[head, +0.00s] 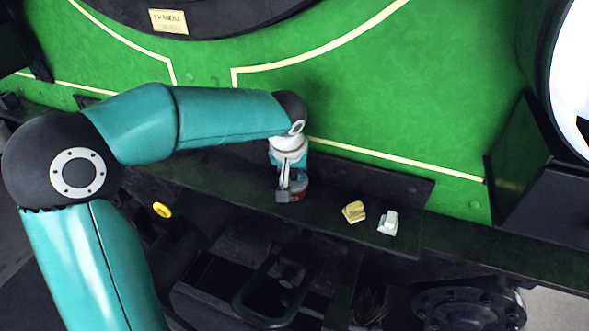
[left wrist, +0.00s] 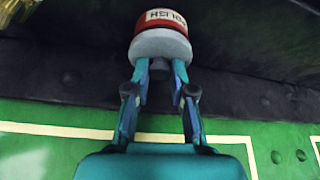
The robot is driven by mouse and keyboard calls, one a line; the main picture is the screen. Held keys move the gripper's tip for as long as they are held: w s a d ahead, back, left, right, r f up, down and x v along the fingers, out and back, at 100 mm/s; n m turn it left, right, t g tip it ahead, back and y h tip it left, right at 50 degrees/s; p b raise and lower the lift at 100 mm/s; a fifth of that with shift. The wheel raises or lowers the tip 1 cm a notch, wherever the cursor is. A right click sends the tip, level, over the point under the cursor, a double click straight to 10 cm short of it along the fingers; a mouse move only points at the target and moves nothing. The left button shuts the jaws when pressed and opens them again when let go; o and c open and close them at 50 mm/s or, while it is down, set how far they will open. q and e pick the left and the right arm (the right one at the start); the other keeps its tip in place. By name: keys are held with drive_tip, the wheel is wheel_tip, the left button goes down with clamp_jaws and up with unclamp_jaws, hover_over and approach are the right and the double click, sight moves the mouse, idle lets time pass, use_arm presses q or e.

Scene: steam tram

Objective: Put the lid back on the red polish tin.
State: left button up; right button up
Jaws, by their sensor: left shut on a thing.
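The red polish tin (left wrist: 163,22), with a white label band, shows at the top of the left wrist view. The pale grey lid (left wrist: 160,45) lies between it and my left gripper (left wrist: 161,72), whose fingers are shut on the lid. The lid appears against the tin's end; I cannot tell whether it is seated. In the head view my left gripper (head: 287,186) points down at the dark ledge, with a little of the tin (head: 298,196) showing beside it and much hidden. My right gripper is not in view.
A yellowish lump (head: 354,211) and a small white object (head: 388,223) sit on the dark ledge (head: 335,190) to the right of the tin. The green panel (head: 390,100) rises behind it. A black handle-like loop (head: 272,290) lies below the ledge.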

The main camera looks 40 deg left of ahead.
use_arm(q)
drive_tip(key=shift+s, duration=0.1)
idle(1.2)
drive_tip(key=shift+f+b, duration=0.25)
drive_tip(key=shift+b, duration=0.65)
idle(1.2)
idle(0.3)
drive_tip(key=o, duration=1.2)
drive_tip(key=shift+o, duration=0.2)
drive_tip(key=shift+r, duration=0.15)
drive_tip(key=shift+r+p, duration=2.55)
drive_tip(key=shift+r, duration=0.85)
